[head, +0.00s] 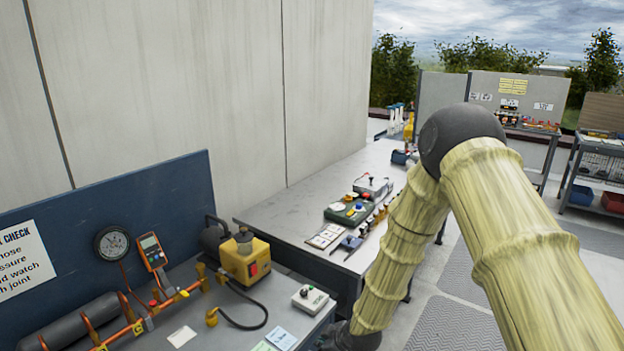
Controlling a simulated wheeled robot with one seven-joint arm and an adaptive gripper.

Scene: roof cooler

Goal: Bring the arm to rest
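My arm (520,240) rises from the lower right of the head view, bends at a dark round elbow and comes down in front of the benches. It wears a pale yellow ribbed cover. The dark end of the forearm (350,337) is at the bottom edge, close to the front right corner of the near bench. My gripper's fingers are cut off below the frame, so I cannot see whether they are open or what they hold.
The near bench (185,312) carries a yellow pump (245,260), a gauge (113,243), orange piping and a small white switch box (310,298). A second bench (285,215) behind holds small parts. Shelving (600,170) stands far right. Floor mats (455,325) lie on open floor.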

